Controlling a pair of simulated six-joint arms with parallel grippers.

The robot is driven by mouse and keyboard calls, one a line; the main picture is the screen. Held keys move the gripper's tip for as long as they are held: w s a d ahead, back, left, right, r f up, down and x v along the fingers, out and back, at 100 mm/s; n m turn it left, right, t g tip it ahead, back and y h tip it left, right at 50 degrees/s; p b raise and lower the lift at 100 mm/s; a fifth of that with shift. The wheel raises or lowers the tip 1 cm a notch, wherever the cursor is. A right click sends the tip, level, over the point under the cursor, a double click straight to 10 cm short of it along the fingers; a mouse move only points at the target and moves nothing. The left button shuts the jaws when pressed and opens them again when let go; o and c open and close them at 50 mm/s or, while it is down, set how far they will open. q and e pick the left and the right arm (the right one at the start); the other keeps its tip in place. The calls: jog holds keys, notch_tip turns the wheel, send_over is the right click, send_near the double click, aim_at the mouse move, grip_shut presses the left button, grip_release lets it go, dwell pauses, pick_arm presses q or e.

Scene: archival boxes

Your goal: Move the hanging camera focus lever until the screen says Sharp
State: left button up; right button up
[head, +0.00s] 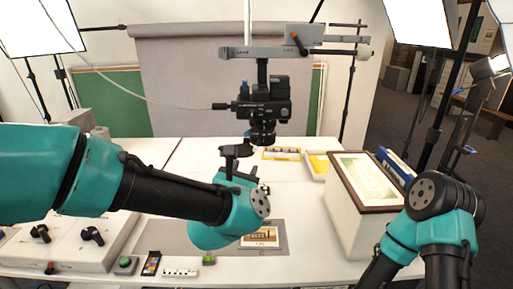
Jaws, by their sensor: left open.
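A black camera (264,103) hangs lens-down from a grey overhead bar (265,52) above the middle of the table. No screen with readable text is visible. My right arm is at the lower right, and its gripper is out of view.
A white box with a dark wooden frame (367,181) stands at the right. A colour card (151,263) and a green button (125,264) lie at the front. Yellow-marked trays (282,154) lie behind.

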aim_at(255, 150)
pick_arm(q)
jog(key=w, duration=0.4)
jog(key=w+d, duration=0.1)
jog(key=w, duration=0.3)
jog(key=w+d, duration=0.1)
jog(key=w, duration=0.4)
jog(key=shift+d, duration=0.2)
grip_shut()
